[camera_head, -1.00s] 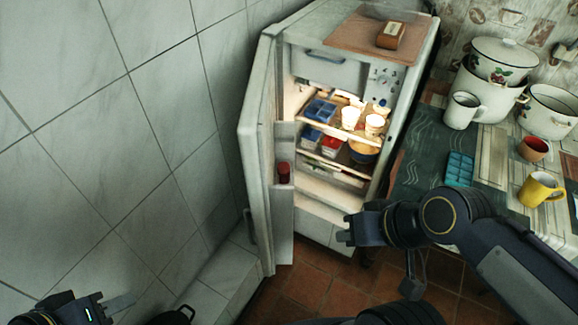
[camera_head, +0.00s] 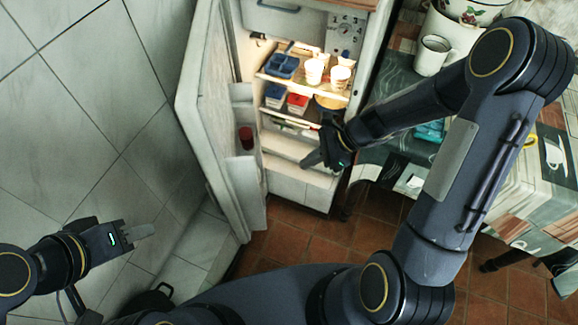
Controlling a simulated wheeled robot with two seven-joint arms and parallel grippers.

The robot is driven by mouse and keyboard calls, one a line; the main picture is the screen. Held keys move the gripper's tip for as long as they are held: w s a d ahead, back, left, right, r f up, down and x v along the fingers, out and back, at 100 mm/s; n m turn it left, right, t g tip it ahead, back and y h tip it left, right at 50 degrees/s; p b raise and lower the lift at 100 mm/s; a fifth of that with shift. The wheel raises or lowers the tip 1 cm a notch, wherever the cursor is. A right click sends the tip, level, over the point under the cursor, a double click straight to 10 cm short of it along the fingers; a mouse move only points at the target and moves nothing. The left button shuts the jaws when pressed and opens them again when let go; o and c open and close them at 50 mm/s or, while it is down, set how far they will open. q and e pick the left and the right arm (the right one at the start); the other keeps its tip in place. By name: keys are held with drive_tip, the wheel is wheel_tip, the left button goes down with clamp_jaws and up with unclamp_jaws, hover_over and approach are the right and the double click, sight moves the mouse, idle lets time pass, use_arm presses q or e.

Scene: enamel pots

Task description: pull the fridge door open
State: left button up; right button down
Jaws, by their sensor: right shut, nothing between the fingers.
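The fridge (camera_head: 300,190) stands at the back with its lit shelves exposed. Its door (camera_head: 205,120) is swung wide to the left, near the tiled wall, with a red jar (camera_head: 246,138) in a door shelf. My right gripper (camera_head: 308,162) is in front of the fridge's lower shelves, shut and empty, apart from the door. My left gripper (camera_head: 148,231) is at lower left, beside the wall and left of the door's lower part. Its fingers look close together, but I cannot tell whether they are fully shut.
Blue and red containers (camera_head: 297,103) and white cups (camera_head: 314,71) stand on the fridge shelves. A table (camera_head: 400,100) with a white mug (camera_head: 433,54) and pots is at right. A dark pot (camera_head: 150,300) is at lower left. Red floor tiles (camera_head: 290,240) are open before the fridge.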

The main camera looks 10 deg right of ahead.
use_arm(q)
drive_tip(key=shift+f, duration=0.2)
use_arm(e)
drive_tip(key=a+r+x, duration=0.2)
drive_tip(key=x, duration=1)
drive_tip(key=shift+w+a, duration=0.15)
drive_tip(key=shift+w, duration=0.05)
drive_tip(key=shift+f, duration=0.1)
